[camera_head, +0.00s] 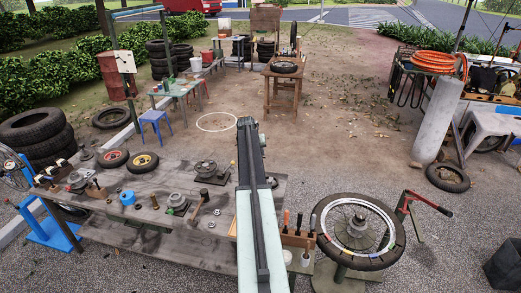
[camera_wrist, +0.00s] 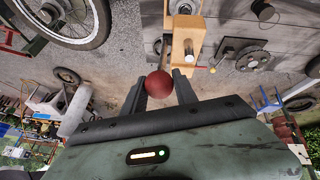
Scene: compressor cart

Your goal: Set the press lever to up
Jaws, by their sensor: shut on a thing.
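A dark red ball knob (camera_wrist: 159,82), which looks like the end of the press lever, sits between the fingertips of my gripper (camera_wrist: 160,88) in the wrist view. The two dark fingers stand on either side of it and are shut on it. The lever's shaft and pivot cannot be made out clearly. In the head view my arm reaches forward from the bottom middle, and its links hide the gripper and the knob.
A wooden block (camera_wrist: 187,38) lies just beyond the knob. The grey workbench (camera_head: 130,225) with wheels and hubs stands left of my arm. A spoked wheel (camera_head: 357,232) on a stand and a red-framed tool with a black handle (camera_head: 430,202) are at right. Open ground lies ahead.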

